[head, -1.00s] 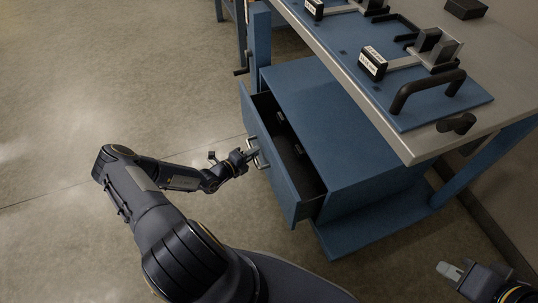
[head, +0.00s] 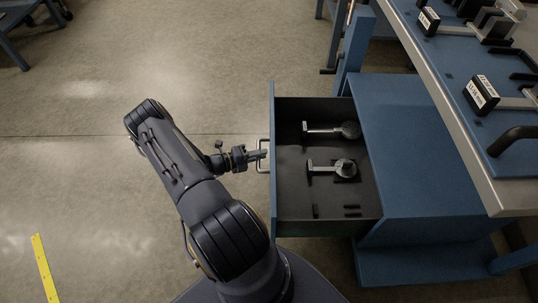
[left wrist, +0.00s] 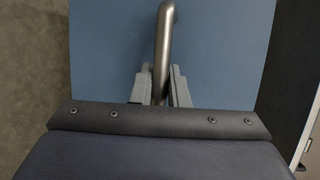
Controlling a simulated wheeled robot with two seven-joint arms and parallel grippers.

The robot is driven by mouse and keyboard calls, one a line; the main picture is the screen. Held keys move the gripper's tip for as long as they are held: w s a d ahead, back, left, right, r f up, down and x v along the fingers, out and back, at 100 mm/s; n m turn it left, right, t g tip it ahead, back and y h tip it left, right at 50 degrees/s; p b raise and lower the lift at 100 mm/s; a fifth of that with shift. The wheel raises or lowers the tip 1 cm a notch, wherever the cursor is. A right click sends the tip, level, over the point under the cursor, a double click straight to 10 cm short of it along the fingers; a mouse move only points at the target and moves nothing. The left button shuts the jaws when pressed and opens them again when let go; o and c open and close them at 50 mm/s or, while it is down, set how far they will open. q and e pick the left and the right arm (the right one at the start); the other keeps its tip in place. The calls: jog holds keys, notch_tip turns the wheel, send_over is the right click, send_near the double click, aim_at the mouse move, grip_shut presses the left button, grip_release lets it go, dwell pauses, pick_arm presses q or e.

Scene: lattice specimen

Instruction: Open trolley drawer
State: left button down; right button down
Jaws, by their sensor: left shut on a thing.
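The blue trolley drawer (head: 274,130) stands well out of the blue cabinet (head: 425,150), and its dark inside shows. Two metal gauge-like tools (head: 325,131) (head: 330,168) lie in it, with several small dark pieces near the front end. My left gripper (head: 262,155) is at the drawer's front face, shut on the metal bar handle (head: 259,158). In the left wrist view the handle (left wrist: 163,50) runs between the two grey fingers (left wrist: 160,88), against the blue drawer front (left wrist: 215,50). My right gripper is out of view.
A workbench top (head: 440,75) with gauges and black handles overhangs the cabinet at the right. A blue leg (head: 352,50) stands behind the drawer. The floor to the left is clear, with a yellow strip (head: 45,268) at lower left.

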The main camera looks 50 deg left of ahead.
pick_arm(q)
jog(key=shift+s+a, duration=0.2)
jog(key=c, duration=1.4)
grip_release()
jog(key=p+v, duration=0.1)
jog(key=v, duration=0.6)
jog(key=shift+s+p, duration=0.4)
jog(key=shift+a+r, duration=0.1)
jog(key=shift+a, duration=0.05)
